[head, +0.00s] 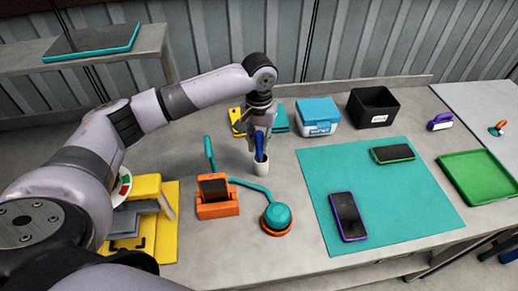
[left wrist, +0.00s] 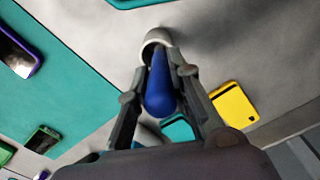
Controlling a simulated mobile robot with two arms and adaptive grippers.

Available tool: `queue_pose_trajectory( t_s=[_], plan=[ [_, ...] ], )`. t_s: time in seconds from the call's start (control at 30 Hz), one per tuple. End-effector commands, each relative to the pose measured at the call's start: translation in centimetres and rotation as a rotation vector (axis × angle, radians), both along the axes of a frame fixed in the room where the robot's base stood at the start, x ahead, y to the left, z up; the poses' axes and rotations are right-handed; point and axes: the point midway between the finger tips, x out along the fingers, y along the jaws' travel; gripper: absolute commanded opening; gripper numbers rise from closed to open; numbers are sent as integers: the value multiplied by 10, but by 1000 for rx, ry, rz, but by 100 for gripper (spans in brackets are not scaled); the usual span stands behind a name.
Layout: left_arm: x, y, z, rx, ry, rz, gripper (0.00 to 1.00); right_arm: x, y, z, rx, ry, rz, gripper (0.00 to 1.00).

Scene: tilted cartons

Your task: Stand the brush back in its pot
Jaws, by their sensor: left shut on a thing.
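The blue brush (head: 259,143) is held between the fingers of my left gripper (head: 259,147), which is shut on it. It is roughly upright, and its lower end is at the mouth of the small white pot (head: 260,168). In the left wrist view the blue brush (left wrist: 160,88) lies between the two fingers (left wrist: 160,75), with the pot's pale rim (left wrist: 156,35) just beyond. The fingers hide part of the brush, and I cannot tell how deep its lower end sits. My right gripper is not in view.
An orange phone stand (head: 217,208) and a teal round-headed lamp (head: 278,216) stand close in front of the pot. A teal mat (head: 390,215) with phones lies to the right. A teal-lidded box (head: 318,128) and a black bin (head: 373,122) stand behind.

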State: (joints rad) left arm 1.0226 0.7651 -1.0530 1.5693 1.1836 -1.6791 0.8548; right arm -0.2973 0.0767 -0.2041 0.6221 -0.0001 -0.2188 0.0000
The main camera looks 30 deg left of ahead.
Motion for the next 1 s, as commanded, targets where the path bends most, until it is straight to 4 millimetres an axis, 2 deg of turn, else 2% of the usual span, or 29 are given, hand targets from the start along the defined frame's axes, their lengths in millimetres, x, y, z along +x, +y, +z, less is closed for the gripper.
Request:
queue_pose_trajectory(
  t_s=[0.3,0.7,0.73,1.0],
  plan=[
    [-1,0,-40,2,2,0,0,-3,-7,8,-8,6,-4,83],
    [-1,0,-45,1,1,-1,0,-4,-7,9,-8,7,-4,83],
    [0,0,-45,1,0,-1,21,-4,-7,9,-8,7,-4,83],
    [0,0,-45,1,0,-1,39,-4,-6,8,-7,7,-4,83]
  ],
)
